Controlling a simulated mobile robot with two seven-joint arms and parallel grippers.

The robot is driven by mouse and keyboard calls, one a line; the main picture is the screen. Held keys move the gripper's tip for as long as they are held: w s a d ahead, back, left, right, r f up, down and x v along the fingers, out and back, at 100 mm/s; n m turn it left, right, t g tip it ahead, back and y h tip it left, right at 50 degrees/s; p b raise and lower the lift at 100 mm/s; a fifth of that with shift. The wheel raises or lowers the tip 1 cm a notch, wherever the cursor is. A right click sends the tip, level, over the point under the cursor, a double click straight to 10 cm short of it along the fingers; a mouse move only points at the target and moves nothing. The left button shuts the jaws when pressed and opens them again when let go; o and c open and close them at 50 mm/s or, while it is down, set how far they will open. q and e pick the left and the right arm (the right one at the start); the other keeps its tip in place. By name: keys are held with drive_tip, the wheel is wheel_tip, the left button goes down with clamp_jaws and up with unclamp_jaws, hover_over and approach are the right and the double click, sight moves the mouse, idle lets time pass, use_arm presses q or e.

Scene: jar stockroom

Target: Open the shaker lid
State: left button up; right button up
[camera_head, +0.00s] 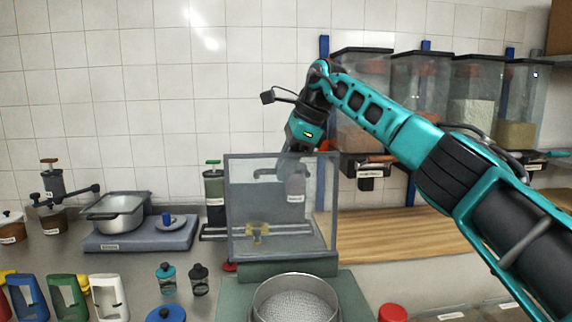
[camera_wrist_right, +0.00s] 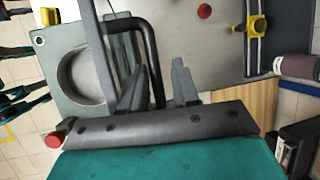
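The shaker lid (camera_head: 280,210), a clear panel in a grey frame, stands upright at the back of the green shaker base (camera_head: 350,295). The round sieve pan (camera_head: 300,300) in front of it is uncovered. My right gripper (camera_head: 295,188) is behind the lid and shows through it, beside the lid's handle (camera_head: 266,172). In the right wrist view the two fingers of the gripper (camera_wrist_right: 163,68) are apart, and the dark handle (camera_wrist_right: 150,40) passes between them with a gap on the right; contact is unclear. My left gripper is not in view.
A grey scale with a metal pan (camera_head: 115,212) stands at left. Clear bins (camera_head: 418,85) hang on the back wall at right. The wooden counter (camera_head: 400,235) below them is mostly bare.

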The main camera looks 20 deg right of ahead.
drive_tip(key=shift+d+f, duration=0.1)
drive_tip(key=shift+f, duration=0.15)
drive_tip(key=v, duration=1.3)
drive_tip(key=shift+r, duration=0.25)
